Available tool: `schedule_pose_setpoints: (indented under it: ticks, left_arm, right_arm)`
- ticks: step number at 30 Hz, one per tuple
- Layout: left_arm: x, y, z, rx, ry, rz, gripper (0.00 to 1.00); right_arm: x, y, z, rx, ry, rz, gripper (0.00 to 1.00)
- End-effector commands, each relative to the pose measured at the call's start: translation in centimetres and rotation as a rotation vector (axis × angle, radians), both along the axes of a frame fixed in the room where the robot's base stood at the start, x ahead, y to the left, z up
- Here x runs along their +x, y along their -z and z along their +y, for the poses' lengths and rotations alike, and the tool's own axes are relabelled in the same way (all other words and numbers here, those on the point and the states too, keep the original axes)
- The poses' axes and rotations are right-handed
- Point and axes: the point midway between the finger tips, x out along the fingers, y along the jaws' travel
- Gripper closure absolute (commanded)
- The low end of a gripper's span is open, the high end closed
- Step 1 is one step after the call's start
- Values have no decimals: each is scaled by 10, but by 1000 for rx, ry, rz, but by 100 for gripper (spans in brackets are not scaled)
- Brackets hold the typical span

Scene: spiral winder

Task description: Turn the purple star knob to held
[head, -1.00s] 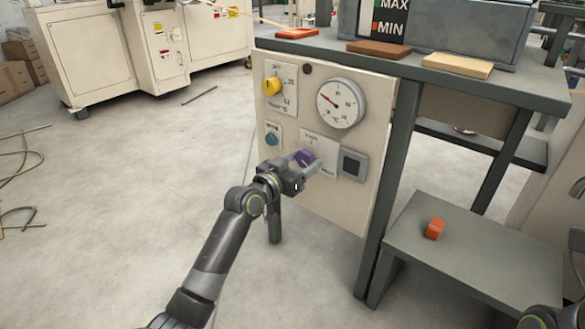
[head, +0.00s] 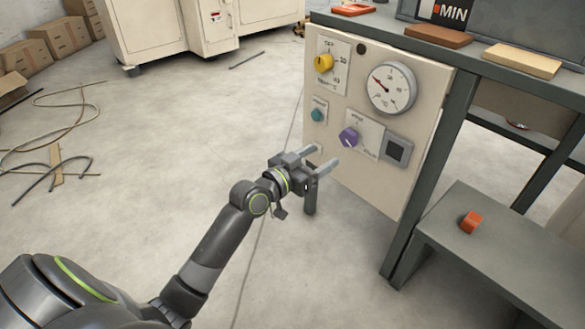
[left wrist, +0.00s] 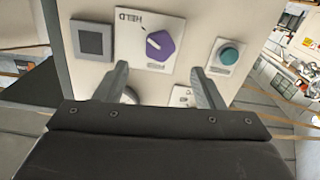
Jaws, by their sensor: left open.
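The purple star knob (head: 348,138) is on the cream control panel (head: 400,190), left of a small square dark display. In the left wrist view the purple star knob (left wrist: 160,45) shows upside down on its white plate. Its white mark lies on the upper-left side, roughly toward the HELD lettering (left wrist: 130,18). My left gripper (head: 322,156) is open and empty, below and left of the knob and apart from it. In the left wrist view its fingers (left wrist: 162,68) are spread, with the knob beyond them. My right gripper is out of view.
A yellow knob (head: 323,63), a teal button (head: 317,115), a round gauge (head: 391,88) and the square display (head: 397,151) share the panel. A grey bench (head: 500,240) with an orange block (head: 471,222) stands at right. Open floor lies at left.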

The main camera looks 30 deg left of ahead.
Motion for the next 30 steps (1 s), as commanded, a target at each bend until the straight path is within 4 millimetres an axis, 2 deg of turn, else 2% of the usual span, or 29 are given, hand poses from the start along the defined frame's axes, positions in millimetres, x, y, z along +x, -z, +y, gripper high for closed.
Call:
schedule_pose_setpoints:
  ticks: [1,6,12,18,30]
  left_arm:
    - [-11,-1,5,4,-1,5,38]
    - [-41,-1,15,4,0,5,38]
    - [-64,0,23,3,-1,4,38]
    - [-71,1,26,1,0,3,38]
    - [-71,1,26,1,0,3,38]
  right_arm:
    - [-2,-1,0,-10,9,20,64]
    - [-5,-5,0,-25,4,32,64]
    - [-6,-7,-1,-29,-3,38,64]
    - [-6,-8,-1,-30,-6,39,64]
    - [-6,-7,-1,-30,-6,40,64]
